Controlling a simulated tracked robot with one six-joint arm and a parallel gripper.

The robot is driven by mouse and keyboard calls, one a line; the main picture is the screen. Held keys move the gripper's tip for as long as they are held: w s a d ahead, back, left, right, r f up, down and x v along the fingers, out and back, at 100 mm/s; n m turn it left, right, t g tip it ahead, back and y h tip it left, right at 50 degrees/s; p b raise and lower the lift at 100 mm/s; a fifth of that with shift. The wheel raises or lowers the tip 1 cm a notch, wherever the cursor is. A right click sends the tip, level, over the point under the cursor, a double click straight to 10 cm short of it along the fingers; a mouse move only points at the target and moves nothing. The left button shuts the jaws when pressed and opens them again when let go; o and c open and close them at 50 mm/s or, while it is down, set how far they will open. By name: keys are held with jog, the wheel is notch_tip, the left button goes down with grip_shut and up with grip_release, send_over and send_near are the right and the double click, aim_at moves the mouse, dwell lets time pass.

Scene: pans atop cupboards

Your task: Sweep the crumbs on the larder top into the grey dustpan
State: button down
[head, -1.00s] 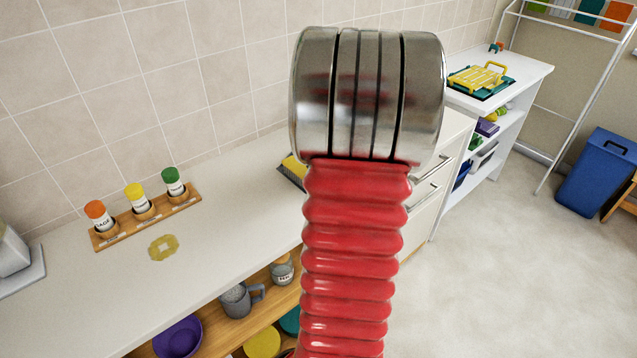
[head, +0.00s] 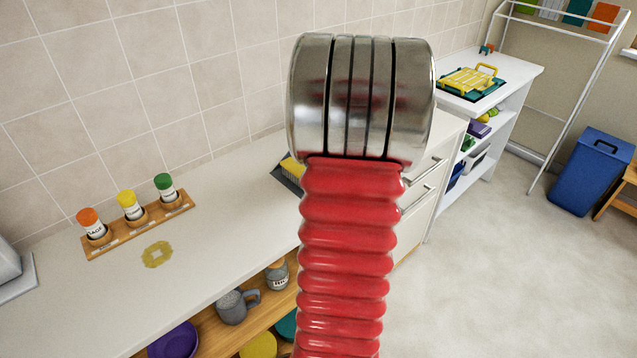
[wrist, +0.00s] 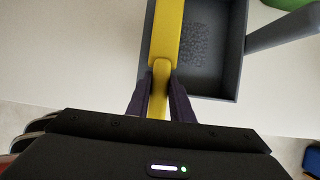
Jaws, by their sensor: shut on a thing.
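A grey dustpan (wrist: 212,78) lies on the pale worktop (head: 225,225), its handle pointing right in the wrist view. In the head view the dustpan (head: 284,181) is partly hidden behind my arm. My gripper (wrist: 160,74) is shut on the handle of a yellow brush (wrist: 167,28), which reaches over the left part of the dustpan. The brush also shows in the head view (head: 292,168). A speckled dark patch shows on the dustpan floor; I cannot tell whether it is crumbs. A ragged yellow-brown ring (head: 157,263) lies on the worktop, possibly crumbs or a stain.
A wooden rack (head: 152,225) with three spice jars stands near the tiled wall. Below are open shelves with a grey mug (head: 233,308) and a purple bowl (head: 173,342). A white shelf unit (head: 515,85) and a blue bin (head: 590,172) stand at the right.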

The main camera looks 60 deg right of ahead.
jog(key=shift+w+a+r, duration=0.1)
jog(key=shift+a+r, duration=0.1)
jog(key=shift+r, duration=0.55)
jog(key=shift+w+a+r, duration=0.1)
jog(key=shift+a+r, duration=0.05)
jog(key=shift+r, duration=0.6)
jog(key=shift+a+r, duration=0.2)
jog(key=shift+r, duration=0.55)
